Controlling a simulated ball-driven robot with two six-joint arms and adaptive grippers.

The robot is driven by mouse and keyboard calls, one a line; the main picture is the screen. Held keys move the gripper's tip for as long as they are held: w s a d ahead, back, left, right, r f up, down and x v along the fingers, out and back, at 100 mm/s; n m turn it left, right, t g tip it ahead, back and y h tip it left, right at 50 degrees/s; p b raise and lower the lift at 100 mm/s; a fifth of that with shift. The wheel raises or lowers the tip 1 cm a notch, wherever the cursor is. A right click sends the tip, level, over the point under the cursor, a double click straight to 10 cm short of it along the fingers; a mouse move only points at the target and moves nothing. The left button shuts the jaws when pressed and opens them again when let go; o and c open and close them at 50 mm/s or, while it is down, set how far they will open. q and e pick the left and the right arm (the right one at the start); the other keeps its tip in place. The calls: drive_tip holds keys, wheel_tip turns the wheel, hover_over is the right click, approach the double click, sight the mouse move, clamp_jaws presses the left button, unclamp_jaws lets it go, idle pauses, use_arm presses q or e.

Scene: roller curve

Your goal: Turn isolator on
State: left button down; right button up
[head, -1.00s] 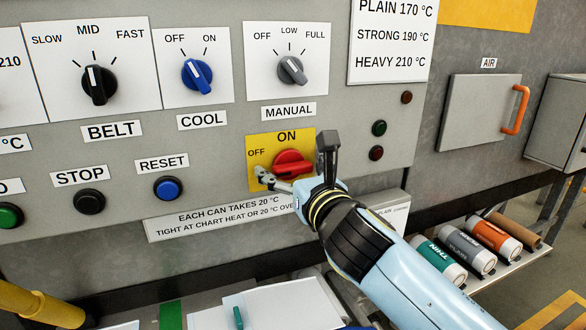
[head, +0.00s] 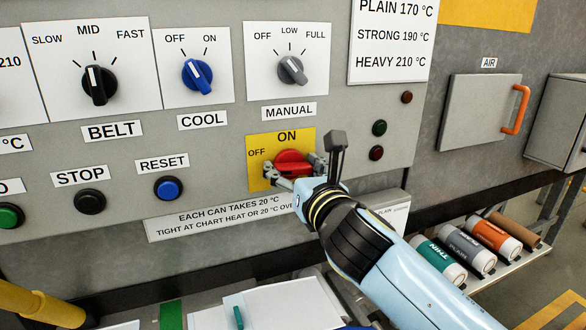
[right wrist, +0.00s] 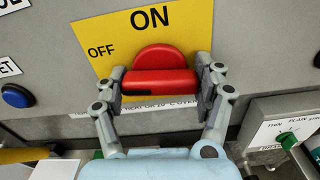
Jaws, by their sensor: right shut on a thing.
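The isolator is a red rotary handle (head: 292,162) on a yellow plate (head: 259,141) marked OFF at left and ON at top. In the right wrist view the red handle (right wrist: 157,82) lies across, its bar running left to right toward the OFF side, below the ON mark. My right gripper (head: 294,171) is shut on the handle, with one finger at each end of the bar; the fingers also show in the right wrist view (right wrist: 160,85). My left gripper is not in view.
A blue RESET button (head: 168,188) is to the left. Several cylinders (head: 470,248) lie on a shelf at lower right. A cabinet with an orange handle (head: 516,110) is at the right.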

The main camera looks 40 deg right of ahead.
drive_tip(key=m, duration=0.8)
drive_tip(key=m+b, duration=0.1)
drive_tip(key=m, duration=0.3)
drive_tip(key=shift+f+m, duration=0.1)
drive_tip(key=shift+m, duration=0.2)
drive_tip(key=shift+m+b, duration=0.75)
drive_tip(key=shift+m, duration=1.45)
drive_tip(key=o, duration=1.2)
drive_tip(key=shift+c, duration=0.2)
drive_tip(key=shift+s, duration=0.1)
